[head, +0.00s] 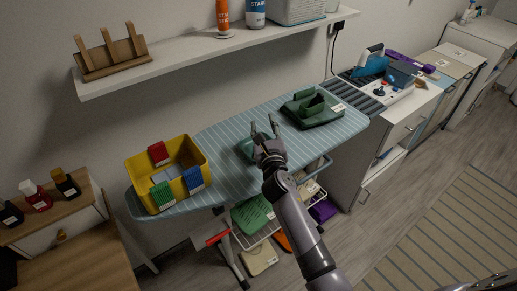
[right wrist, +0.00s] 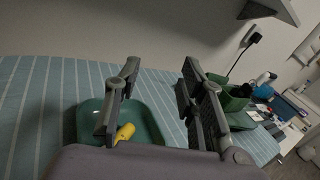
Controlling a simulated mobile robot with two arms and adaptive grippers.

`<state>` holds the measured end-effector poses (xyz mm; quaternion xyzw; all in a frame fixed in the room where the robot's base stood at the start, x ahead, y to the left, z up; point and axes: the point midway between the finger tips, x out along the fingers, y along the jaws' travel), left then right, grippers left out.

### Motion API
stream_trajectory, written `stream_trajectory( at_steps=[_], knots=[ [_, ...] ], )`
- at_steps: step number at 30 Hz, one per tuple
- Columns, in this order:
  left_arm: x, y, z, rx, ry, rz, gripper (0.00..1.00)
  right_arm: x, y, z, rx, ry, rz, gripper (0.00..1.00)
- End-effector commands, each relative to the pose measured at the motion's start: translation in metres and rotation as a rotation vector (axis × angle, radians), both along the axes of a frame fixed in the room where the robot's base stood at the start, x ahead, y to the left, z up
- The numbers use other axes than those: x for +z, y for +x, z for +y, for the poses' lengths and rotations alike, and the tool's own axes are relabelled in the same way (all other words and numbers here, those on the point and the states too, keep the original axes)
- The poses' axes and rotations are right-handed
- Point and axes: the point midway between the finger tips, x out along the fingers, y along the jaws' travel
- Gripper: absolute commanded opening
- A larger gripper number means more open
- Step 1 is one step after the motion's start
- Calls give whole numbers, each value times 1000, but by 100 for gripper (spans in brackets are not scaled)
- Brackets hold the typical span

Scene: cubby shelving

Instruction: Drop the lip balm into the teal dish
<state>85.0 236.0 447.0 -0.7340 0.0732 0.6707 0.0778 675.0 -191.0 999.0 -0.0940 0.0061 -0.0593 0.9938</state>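The teal dish (right wrist: 153,122) sits on the striped ironing board. In the head view the dish (head: 243,146) is partly hidden by my right gripper (head: 264,126). A small yellow cylinder, which looks like the lip balm (right wrist: 125,132), shows within the dish's outline in the right wrist view, partly covered by a finger and the gripper body. My right gripper (right wrist: 155,85) is open, its two fingers well apart with nothing between the tips. It is over or beside the dish; the exact height is unclear. My left gripper is not in view.
A yellow bin (head: 133,172) with coloured boxes stands on the board's left end. A dark green tray (head: 322,116) is at its right end. A wall shelf (head: 180,64) hangs above and behind. A wire rack with items is below the board (head: 215,150).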

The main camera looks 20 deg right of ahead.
Motion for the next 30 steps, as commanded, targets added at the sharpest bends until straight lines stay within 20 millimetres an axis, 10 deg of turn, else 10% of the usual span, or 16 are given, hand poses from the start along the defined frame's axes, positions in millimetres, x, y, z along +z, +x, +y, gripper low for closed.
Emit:
stream_trajectory(
  at_steps=[8,21,30],
  knots=[
    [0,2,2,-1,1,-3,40,-1,-19,2,0,-2,0,37],
    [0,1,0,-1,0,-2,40,-1,-104,12,0,0,3,37],
    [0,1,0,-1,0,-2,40,0,-120,14,0,0,0,37]
  ],
)
